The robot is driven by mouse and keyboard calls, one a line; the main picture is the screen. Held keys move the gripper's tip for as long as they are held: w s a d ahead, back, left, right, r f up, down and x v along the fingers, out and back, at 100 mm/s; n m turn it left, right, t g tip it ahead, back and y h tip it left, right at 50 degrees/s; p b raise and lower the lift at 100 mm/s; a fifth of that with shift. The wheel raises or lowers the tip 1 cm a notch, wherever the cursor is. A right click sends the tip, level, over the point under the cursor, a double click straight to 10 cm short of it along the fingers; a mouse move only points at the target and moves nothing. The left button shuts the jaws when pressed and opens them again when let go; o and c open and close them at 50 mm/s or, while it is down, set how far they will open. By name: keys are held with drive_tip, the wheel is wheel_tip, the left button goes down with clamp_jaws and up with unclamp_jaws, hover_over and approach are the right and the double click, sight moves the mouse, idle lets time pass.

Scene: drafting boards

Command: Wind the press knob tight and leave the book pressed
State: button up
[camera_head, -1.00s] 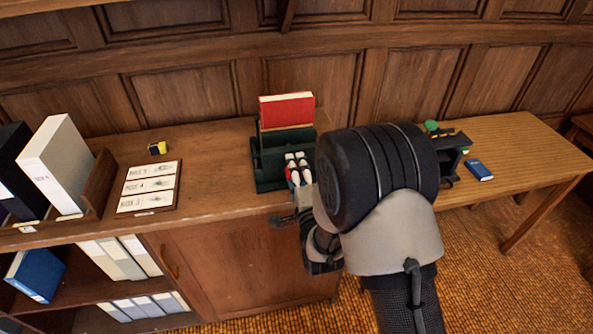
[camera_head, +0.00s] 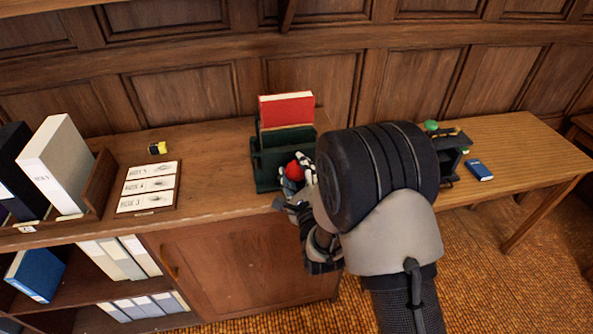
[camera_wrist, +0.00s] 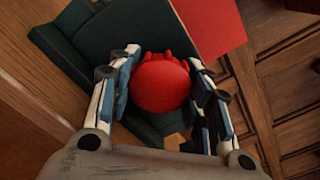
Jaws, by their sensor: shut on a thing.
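The press knob (camera_wrist: 162,84) is a red ball-like knob with small lobes at its edge, in the middle of the wrist view. It also shows in the head view (camera_head: 295,171). My gripper (camera_head: 296,176) is shut on the knob, one finger on each side of it; it also shows in the wrist view (camera_wrist: 163,90). The knob is on the front of a dark green press (camera_head: 262,158) on the wooden cabinet. A red book (camera_head: 287,109) stands upright at the back of the press, its lower part hidden by the green plates.
A card board (camera_head: 150,187), a small yellow-and-black object (camera_head: 157,148) and a binder rack (camera_head: 97,185) lie to the left. My arm hides part of the right side.

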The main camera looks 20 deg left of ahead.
drive_tip(key=shift+m, duration=0.3)
drive_tip(key=shift+m, duration=1.2)
drive_tip(key=o, duration=1.1)
drive_tip(key=shift+o, duration=0.2)
drive_tip(key=v, duration=0.9)
